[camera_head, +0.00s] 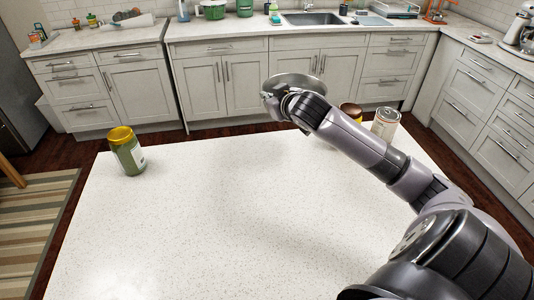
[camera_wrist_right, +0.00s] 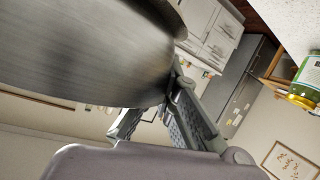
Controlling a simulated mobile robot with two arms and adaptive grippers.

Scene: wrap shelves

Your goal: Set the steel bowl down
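The steel bowl (camera_head: 297,82) is held up over the far edge of the white island counter (camera_head: 215,215), left of a can. My right gripper (camera_head: 273,104) is at the bowl's near left side, partly hidden behind its own wrist. In the right wrist view the bowl (camera_wrist_right: 85,50) fills the upper left, and its rim runs between the fingers of the right gripper (camera_wrist_right: 165,108), which look closed on it. The bowl appears tilted; its inside is mostly hidden. My left gripper is not in view.
A green jar with a yellow lid (camera_head: 127,152) stands at the island's far left; it also shows in the wrist view (camera_wrist_right: 308,78). A can (camera_head: 385,124) and a brown-lidded jar (camera_head: 351,111) stand at the far right, near my right arm. The island's middle is clear.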

